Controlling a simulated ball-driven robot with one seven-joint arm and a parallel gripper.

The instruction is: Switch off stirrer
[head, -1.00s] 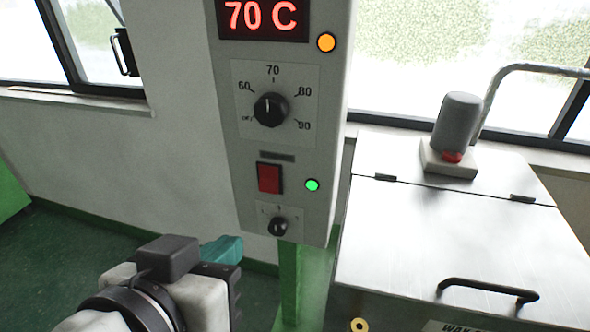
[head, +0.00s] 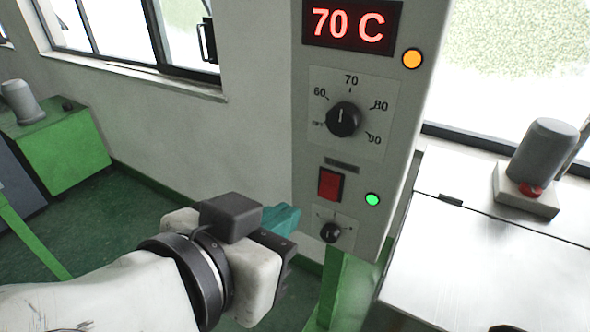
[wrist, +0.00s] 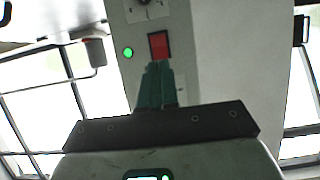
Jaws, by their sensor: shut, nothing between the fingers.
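A grey control box carries a red rectangular switch (head: 331,185) under a dark label, with a lit green lamp (head: 372,199) beside it. A small black knob (head: 331,232) sits below the switch. My gripper (head: 288,216) has its teal fingers shut and empty, at the left of the box near the height between switch and small knob. Which way the switch is set is not clear.
Above on the box are a large dial (head: 343,118), a lit orange lamp (head: 412,59) and a display (head: 352,24) reading 70 C. A tank lid (head: 478,260) with a grey motor (head: 543,152) stands at right. A green cabinet (head: 65,145) stands far left.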

